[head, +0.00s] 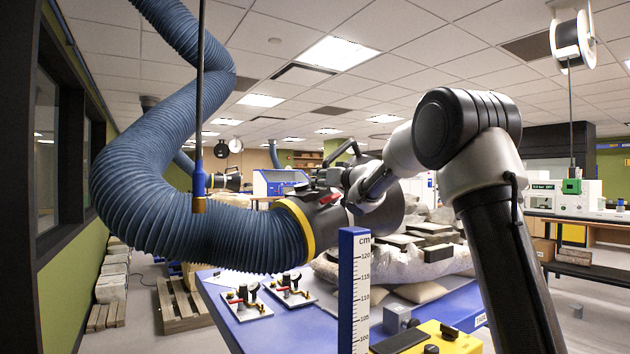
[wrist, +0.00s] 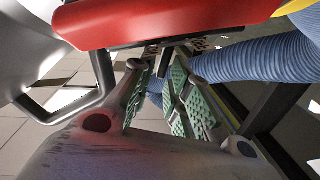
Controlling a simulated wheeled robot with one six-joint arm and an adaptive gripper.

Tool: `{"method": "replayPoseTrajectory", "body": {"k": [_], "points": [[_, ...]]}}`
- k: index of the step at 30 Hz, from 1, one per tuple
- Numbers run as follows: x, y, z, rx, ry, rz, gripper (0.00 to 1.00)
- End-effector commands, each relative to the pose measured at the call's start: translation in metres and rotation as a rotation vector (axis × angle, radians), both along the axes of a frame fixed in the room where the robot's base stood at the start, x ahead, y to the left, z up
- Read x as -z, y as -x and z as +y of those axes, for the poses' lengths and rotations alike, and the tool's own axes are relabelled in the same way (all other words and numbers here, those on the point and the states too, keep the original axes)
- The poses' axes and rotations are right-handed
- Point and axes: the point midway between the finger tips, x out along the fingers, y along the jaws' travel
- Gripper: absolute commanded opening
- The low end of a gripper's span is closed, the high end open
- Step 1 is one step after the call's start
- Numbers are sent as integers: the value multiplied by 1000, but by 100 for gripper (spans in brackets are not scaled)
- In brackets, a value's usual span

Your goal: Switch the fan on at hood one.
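A fume hood (head: 390,214) with a wide grey mouth hangs at the end of a ribbed blue hose, behind a yellow ring (head: 299,228). A small red part (head: 329,199) shows on top of it by my gripper (head: 352,192). In the wrist view a large red body (wrist: 165,22) fills the top, very close. My gripper (wrist: 163,72) has green-padded fingers with a gap between them. A dark bar (wrist: 166,60) shows near the fingertips; I cannot tell whether they touch it. A fan switch and a hood number cannot be made out.
The blue hose (head: 150,190) fills the left. A blue upright scale (head: 353,290) stands in front. The blue table (head: 245,331) carries two small clamp fixtures (head: 289,289), a plaster-jacketed block (head: 430,265) and a yellow box (head: 440,340). A rod with a blue end (head: 199,185) hangs before the hose.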

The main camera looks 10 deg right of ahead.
Motion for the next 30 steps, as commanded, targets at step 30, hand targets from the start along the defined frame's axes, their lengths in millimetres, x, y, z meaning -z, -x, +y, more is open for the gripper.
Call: {"method": "replayPoseTrajectory", "body": {"k": [30], "points": [[1,86,-39,1,4,-1,18]]}}
